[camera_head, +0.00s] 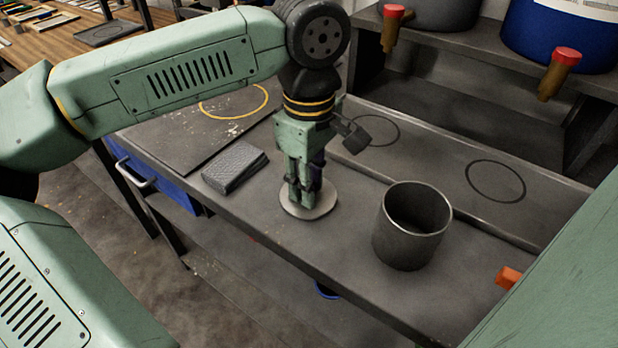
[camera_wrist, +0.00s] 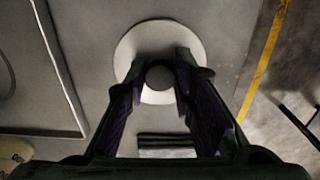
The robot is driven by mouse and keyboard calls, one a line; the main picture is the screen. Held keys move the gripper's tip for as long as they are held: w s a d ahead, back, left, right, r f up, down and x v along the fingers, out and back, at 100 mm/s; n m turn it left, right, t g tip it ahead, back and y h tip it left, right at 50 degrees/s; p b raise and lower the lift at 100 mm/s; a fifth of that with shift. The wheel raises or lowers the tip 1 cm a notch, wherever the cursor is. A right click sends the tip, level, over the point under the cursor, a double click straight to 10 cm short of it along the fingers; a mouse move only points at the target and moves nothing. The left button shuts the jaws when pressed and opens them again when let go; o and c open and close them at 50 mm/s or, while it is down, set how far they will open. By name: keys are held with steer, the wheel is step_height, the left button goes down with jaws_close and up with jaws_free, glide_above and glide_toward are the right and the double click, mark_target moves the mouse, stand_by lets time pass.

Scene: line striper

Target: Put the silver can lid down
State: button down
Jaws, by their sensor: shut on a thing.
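The silver can lid (camera_head: 327,200) is a flat, pale disc on or just above the grey bench, left of the open can. My gripper (camera_head: 304,194) points straight down over it, its fingers at the lid's middle. In the wrist view the lid (camera_wrist: 190,42) is a light disc with a round dark knob (camera_wrist: 159,75) at its centre. My gripper (camera_wrist: 160,78) is shut on that knob, one finger on each side. The small gap, if any, between lid and bench cannot be told. The metal can (camera_head: 402,243) stands upright and open to the right.
A folded grey cloth (camera_head: 235,167) lies left of the lid. Behind it is a dark board with a yellow ring (camera_head: 236,101). A raised strip with dark rings (camera_head: 495,181) runs along the back. An orange object (camera_head: 508,277) is at the right. The bench's front edge is close.

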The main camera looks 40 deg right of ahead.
steer(key=shift+f, duration=0.2)
steer(key=c, duration=1.4)
jaws_free()
steer(key=shift+o, duration=0.2)
steer(key=shift+r, duration=0.1)
